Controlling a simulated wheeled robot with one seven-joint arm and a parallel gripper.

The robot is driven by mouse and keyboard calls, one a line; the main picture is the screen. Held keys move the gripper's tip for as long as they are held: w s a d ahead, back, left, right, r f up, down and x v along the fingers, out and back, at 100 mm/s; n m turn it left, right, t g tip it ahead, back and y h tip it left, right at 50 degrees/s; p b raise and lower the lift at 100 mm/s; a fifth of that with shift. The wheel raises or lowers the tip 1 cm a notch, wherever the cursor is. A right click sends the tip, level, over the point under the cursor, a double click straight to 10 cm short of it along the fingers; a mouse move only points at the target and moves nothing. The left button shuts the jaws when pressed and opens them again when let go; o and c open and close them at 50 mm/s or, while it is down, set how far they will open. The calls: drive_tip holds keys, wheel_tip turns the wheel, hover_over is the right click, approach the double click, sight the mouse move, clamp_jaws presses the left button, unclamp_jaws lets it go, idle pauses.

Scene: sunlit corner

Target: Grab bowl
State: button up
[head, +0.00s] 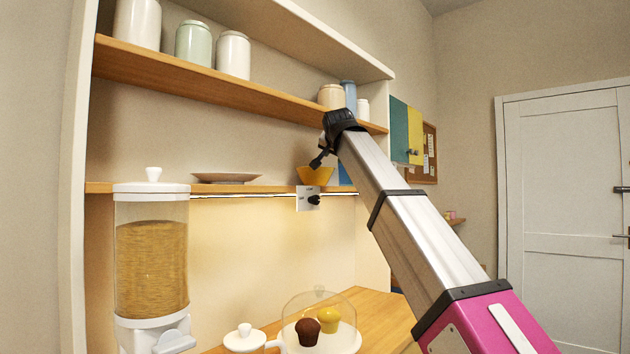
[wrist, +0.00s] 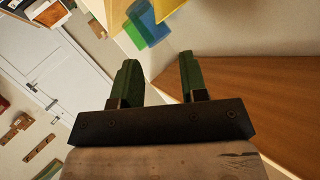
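The bowl (head: 315,176) is orange-yellow and sits on the lower wall shelf, toward its right end, in the head view. My gripper is small and dark at the end of my arm in that view, just above the bowl's left rim; whether it touches cannot be told. In the wrist view my gripper (wrist: 158,64) has its two green fingers apart with nothing seen between them. A yellow shape (wrist: 200,10) lies beyond the fingers at the top edge; I cannot tell if it is the bowl.
A shallow plate (head: 225,178) shares the lower shelf (head: 270,188) to the left. Jars (head: 193,45) stand on the shelf above. A grain dispenser (head: 152,260) and a covered cake stand (head: 320,335) stand below. A blue item is partly hidden beside the bowl.

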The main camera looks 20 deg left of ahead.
sight(315, 177)
drive_tip(key=x, duration=1)
drive_tip(key=shift+w+a, duration=0.15)
drive_tip(key=shift+w, duration=0.05)
clamp_jaws()
